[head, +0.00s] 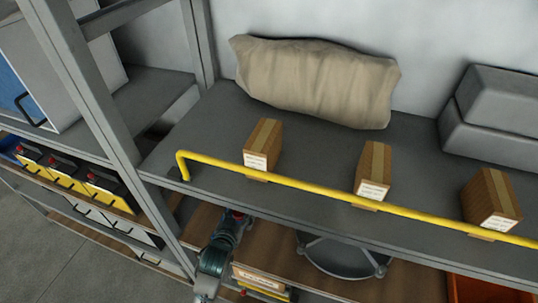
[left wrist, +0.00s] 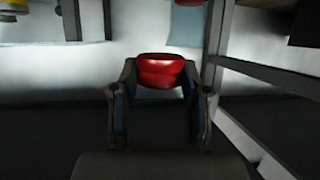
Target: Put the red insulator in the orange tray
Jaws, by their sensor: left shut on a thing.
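My left gripper (left wrist: 159,77) is shut on the red insulator (left wrist: 161,70) in the left wrist view. The insulator is a glossy red, rounded piece between the two fingertips. In the head view my left arm comes in from the bottom, left of centre, and its gripper (head: 237,216) is at the front edge of the upper shelf, over the brown lower shelf. Only a small bit of red shows there. An orange tray (head: 485,291) shows in part at the bottom right of the head view, partly hidden under the upper shelf. My right gripper is not in view.
The grey upper shelf (head: 330,160) overhangs the lower one, with a yellow rail (head: 310,188) along its front. Cartons (head: 375,168), a beige sack (head: 315,82) and grey cases (head: 490,110) stand on it. A round dark stool-like object (head: 340,255) is below. A grey post stands left.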

